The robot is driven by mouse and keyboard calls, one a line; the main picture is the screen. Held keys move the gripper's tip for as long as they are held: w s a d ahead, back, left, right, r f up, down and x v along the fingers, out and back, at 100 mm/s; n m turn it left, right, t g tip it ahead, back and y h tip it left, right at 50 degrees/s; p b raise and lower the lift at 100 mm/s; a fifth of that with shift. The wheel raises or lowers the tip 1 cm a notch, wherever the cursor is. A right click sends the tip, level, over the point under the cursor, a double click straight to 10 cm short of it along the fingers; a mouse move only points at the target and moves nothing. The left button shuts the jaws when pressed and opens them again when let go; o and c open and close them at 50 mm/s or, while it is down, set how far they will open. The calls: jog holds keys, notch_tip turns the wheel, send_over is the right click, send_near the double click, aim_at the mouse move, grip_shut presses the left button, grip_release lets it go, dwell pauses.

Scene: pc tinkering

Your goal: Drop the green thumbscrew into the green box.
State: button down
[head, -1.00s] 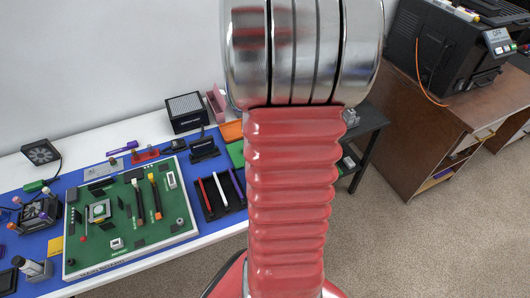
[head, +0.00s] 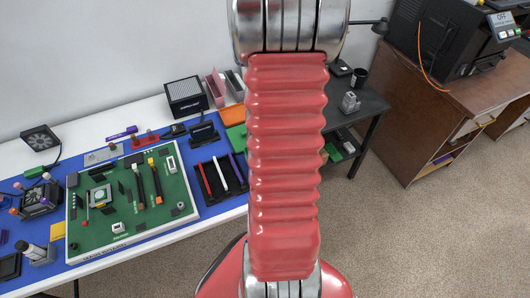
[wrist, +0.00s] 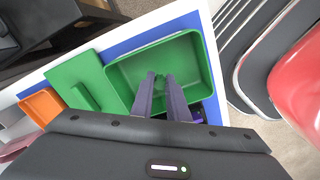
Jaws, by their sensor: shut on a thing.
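The green box (wrist: 200,60) is open at the top and sits on the blue mat in the wrist view. My gripper (wrist: 159,78) is over the box, with its two dark fingers pointing into its opening. The fingers are shut on a small green thing, the green thumbscrew (wrist: 158,84), which is mostly hidden between the tips. I cannot tell how high it is above the box floor. In the head view my arm hides the gripper and the box.
A flat green piece with a raised bar (wrist: 82,84) lies beside the box, and an orange piece (wrist: 42,106) is further left. In the head view a black tray with pens (head: 222,186) and a green circuit board (head: 130,205) stand on the mat. A dark side table (head: 360,110) is at right.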

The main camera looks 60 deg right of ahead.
jog(key=shift+f, duration=0.2)
jog(key=c, duration=1.6)
grip_release()
jog(key=shift+c, duration=0.2)
jog(key=shift+s+r, duration=0.1)
jog(key=shift+r, duration=3.9)
